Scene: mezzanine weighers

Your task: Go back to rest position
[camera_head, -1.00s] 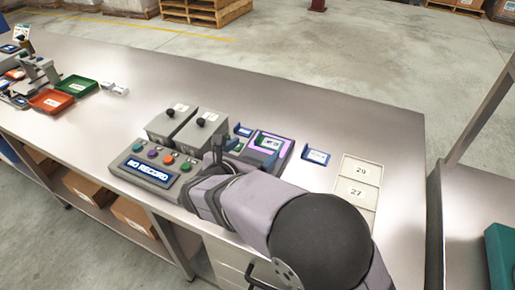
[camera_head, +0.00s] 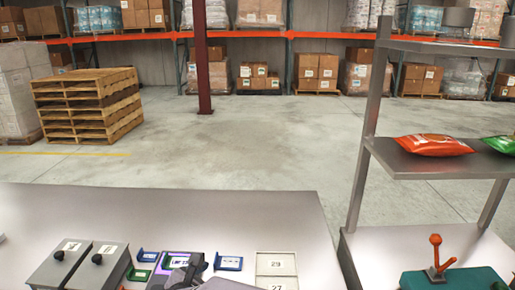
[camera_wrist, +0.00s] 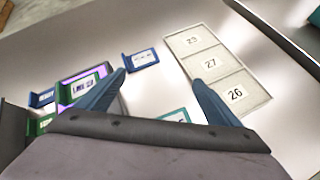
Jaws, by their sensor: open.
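My gripper (camera_wrist: 160,88) is open in the wrist view, its two blue-grey fingers spread above the bench with nothing held between them. Beyond the left fingertip is a blue tag holder (camera_wrist: 142,60), apart from it on the bench. To the left, a green tag holder (camera_wrist: 70,94) lies over a purple-edged unit (camera_wrist: 72,74). A teal piece shows partly between the fingers, mostly hidden by my gripper's body. In the head view only a little of my arm shows at the bottom edge.
In the head view, two grey boxes with black knobs (camera_head: 97,262) stand left of the purple-edged unit. A metal shelf post (camera_head: 370,130) and a shelf with a red bag (camera_head: 433,145) rise at right. The bench's far part (camera_head: 170,215) is clear.

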